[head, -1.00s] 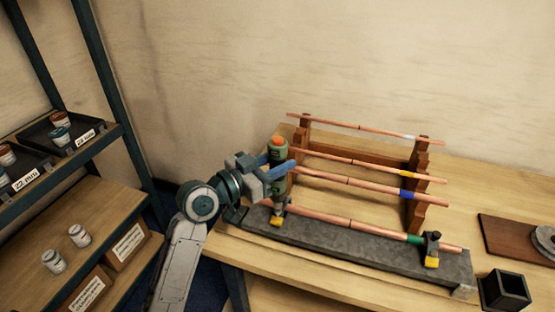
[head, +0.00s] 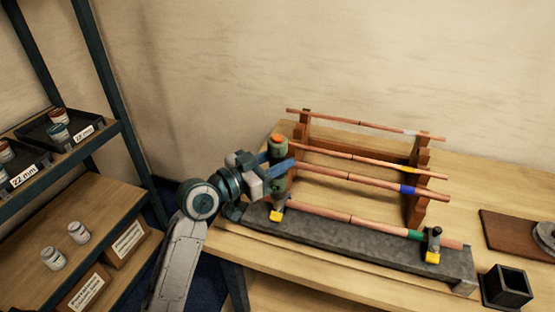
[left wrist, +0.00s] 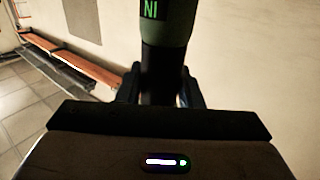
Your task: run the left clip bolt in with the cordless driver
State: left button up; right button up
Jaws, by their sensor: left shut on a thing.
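My left gripper (head: 277,165), with blue fingers, is shut around the green cordless driver (head: 278,185), which has an orange top and stands upright. In the left wrist view the driver's green body (left wrist: 165,25) shows between the dark fingers. The driver's lower end is at the left clip (head: 276,216), whose yellow part shows on the grey bar (head: 340,242). The left clip bolt is hidden under the driver; I cannot tell whether the tip touches it. A copper pipe (head: 335,215) runs along the bar to the right clip (head: 433,246). My right gripper is not in view.
A wooden rack (head: 418,180) behind the bar carries several copper pipes with coloured bands, close to the driver. A black open box (head: 508,288) and a brown board (head: 505,232) are at the right. A shelf unit (head: 105,75) stands at the left.

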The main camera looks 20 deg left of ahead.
aim_at(269, 146)
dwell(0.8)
pick_arm(q)
jog(key=shift+f+b, duration=0.2)
jog(key=shift+b, duration=0.15)
dwell(0.5)
jog(key=shift+f, duration=0.1)
dwell(0.8)
jog(key=shift+f+b, duration=0.15)
jog(key=shift+b, duration=0.25)
dwell(0.6)
jog(key=shift+f, duration=0.15)
dwell(1.1)
jog(key=shift+r+p, duration=2.2)
jog(key=shift+r, duration=0.9)
